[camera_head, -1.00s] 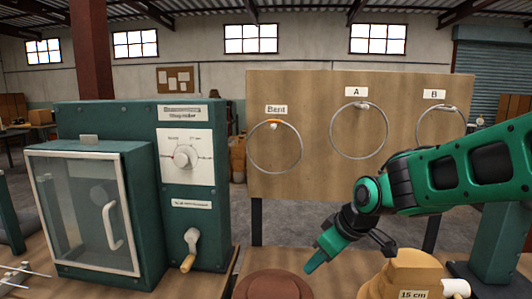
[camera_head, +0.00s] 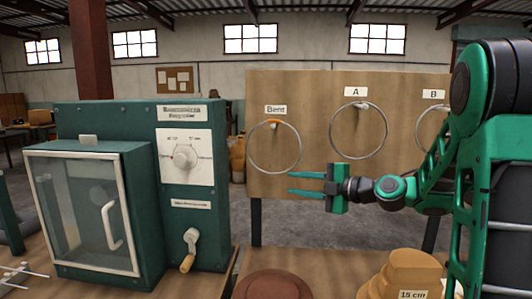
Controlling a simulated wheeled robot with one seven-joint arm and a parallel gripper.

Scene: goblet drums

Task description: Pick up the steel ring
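Three thin steel rings hang on pegs on an upright wooden board. The ring under the label "Bent" (camera_head: 300,147) is at the left, on an orange peg. The ring under label "A" (camera_head: 385,137) is in the middle. The ring under label "B" (camera_head: 418,125) is at the right, partly hidden behind my arm. My gripper (camera_head: 289,183) points left, its two green fingers apart with nothing visible between them. It is in front of the board, just below and right of the Bent ring. I cannot tell its distance from the board.
A green machine (camera_head: 190,235) with a glass-doored cabinet (camera_head: 85,205), a dial (camera_head: 185,156) and a crank handle (camera_head: 188,262) stands at left. A brown round block (camera_head: 272,287) and a tan stepped block (camera_head: 402,272) marked "15 cm" sit on the bench in front.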

